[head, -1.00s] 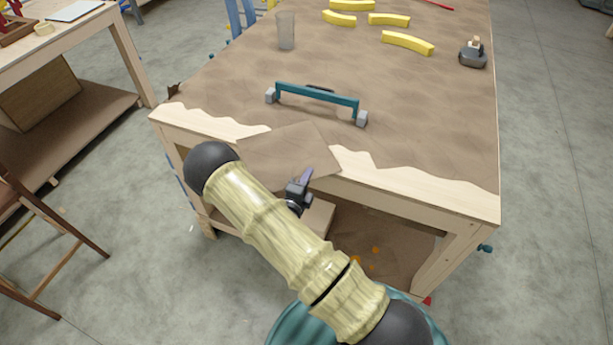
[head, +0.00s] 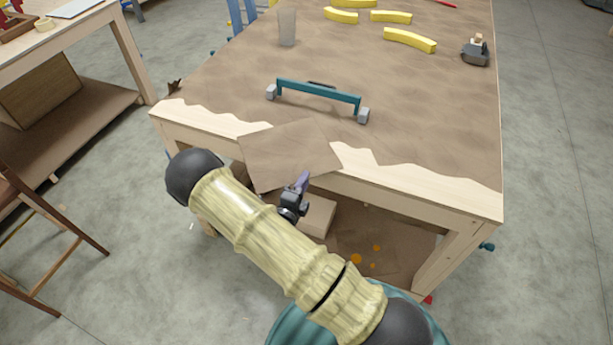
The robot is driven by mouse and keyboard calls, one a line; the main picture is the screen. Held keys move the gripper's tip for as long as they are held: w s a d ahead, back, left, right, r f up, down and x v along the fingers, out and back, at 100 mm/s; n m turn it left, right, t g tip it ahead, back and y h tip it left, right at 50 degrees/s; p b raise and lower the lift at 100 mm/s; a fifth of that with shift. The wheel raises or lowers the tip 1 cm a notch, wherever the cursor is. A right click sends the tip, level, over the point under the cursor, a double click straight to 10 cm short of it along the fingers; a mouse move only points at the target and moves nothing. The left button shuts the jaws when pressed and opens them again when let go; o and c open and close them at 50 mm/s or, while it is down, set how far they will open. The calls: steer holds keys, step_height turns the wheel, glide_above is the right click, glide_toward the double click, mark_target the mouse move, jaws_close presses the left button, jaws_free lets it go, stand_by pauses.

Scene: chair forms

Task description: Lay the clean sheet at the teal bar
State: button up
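The teal bar (head: 319,94) stands on grey end blocks on the worktable's brown-covered top, near its front. The sheet (head: 285,152) is a plain brown square, close in colour to the tabletop covering. It is at the table's front edge, its near part out past the edge, short of the teal bar. My gripper (head: 302,182) is at the sheet's near edge and appears shut on it, with one purplish finger showing. The other finger is hidden. Whether the sheet's far part touches the tabletop cannot be told.
The worktable (head: 430,185) has a bare wooden front strip. Several yellow curved pieces (head: 410,39), a grey cup (head: 287,28) and a dark hand plane (head: 475,51) stand farther back. A box (head: 317,215) is on the lower shelf. A stool (head: 50,225) stands at left.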

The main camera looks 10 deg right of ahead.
steer(key=b+v, duration=0.1)
steer(key=v, duration=0.7)
